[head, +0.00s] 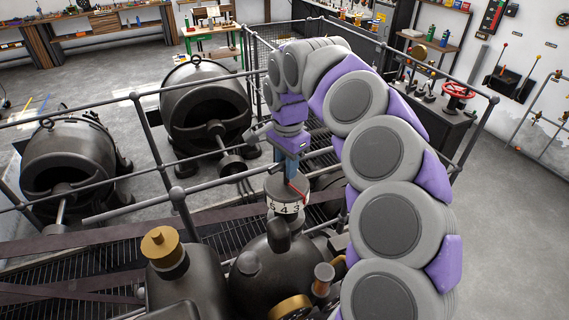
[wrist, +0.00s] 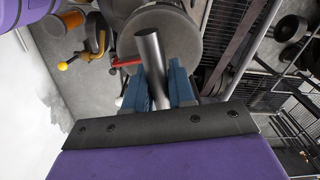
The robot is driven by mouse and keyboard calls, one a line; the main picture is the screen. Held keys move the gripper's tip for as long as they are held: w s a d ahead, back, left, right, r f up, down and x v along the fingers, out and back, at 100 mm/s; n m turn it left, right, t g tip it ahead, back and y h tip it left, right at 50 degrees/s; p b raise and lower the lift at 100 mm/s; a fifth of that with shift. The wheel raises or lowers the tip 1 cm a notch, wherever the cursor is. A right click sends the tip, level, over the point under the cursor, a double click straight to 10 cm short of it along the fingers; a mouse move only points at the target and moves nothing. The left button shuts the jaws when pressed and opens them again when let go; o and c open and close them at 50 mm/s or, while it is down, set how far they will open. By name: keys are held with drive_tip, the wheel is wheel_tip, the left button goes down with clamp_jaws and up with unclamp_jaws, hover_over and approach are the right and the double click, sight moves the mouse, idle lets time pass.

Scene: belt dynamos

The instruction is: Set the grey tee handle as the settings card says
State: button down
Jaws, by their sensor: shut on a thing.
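The grey tee handle (wrist: 150,52) shows in the wrist view as a smooth bar running between the two blue fingers of my gripper (wrist: 160,84). My gripper is shut on it. In the head view my gripper (head: 290,165) points down at a round grey dial (head: 287,208) with a white numbered band; the digits 5, 4 and 3 face the camera. A red pointer (head: 298,190) lies at the dial's top right edge and also shows in the wrist view (wrist: 126,62). The handle is mostly hidden by the fingers in the head view. I cannot make out a settings card.
Dark machine housings with a brass cap (head: 160,242) stand in front of the dial. Metal railings (head: 150,140) and two black dynamos (head: 205,105) lie behind and to the left. A red handwheel (head: 458,91) sits at the right. Grey floor at the right is clear.

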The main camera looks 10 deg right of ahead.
idle(0.3)
drive_tip(key=c, duration=1)
unclamp_jaws()
drive_tip(key=shift+w+a, duration=0.1)
drive_tip(key=shift+r, duration=0.4)
drive_tip(key=shift+r+p, duration=4.5)
drive_tip(key=shift+r, duration=3.75)
